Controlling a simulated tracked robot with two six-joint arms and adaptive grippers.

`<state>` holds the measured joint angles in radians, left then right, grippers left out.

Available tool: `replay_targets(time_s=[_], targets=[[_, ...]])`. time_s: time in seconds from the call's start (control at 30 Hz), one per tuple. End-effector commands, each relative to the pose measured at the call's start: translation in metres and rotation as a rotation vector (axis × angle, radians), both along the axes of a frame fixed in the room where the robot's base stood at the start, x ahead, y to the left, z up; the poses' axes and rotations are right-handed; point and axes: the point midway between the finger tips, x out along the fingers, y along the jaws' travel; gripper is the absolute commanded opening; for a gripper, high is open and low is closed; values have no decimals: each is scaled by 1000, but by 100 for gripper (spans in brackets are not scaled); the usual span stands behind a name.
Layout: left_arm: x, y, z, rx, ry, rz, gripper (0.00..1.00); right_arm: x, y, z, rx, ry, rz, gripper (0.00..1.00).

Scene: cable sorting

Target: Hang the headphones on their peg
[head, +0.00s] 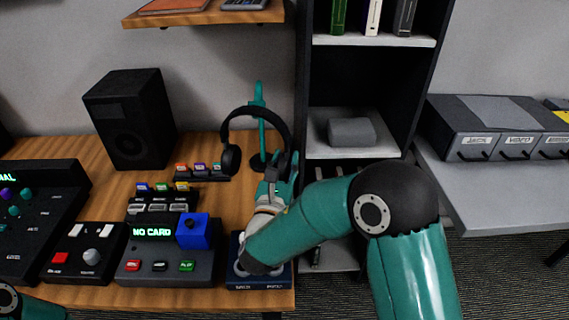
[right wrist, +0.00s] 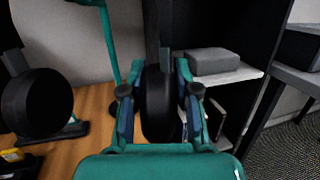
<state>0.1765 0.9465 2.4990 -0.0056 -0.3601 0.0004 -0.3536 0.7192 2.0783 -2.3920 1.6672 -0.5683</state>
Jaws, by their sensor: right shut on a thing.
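The black headphones (head: 283,122) stand upright, band on top, just in front of the teal stand (head: 261,92) with its peg near the top. The band crosses the post below its top; I cannot tell whether it touches the stand. My right gripper (head: 276,178) is shut on the right ear cup, which shows between the fingers in the right wrist view (right wrist: 158,105). The other ear cup (head: 231,159) hangs free, left of the post; it also shows in the right wrist view (right wrist: 37,105). My left gripper is out of view.
A black speaker (head: 128,118) stands left on the wooden desk (head: 85,210). Control boxes (head: 165,265) and a blue block (head: 193,231) sit in front. A dark shelf unit (head: 375,40) rises close on the right. A wooden shelf (head: 205,18) hangs above.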

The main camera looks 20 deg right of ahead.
Motion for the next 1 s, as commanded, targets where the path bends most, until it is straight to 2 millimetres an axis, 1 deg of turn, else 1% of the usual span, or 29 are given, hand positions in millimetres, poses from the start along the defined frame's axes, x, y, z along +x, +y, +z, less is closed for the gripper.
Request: replay_targets(time_s=[1.0], targets=[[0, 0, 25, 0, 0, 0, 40, 59, -18, -4, 1, -2, -3, 0]])
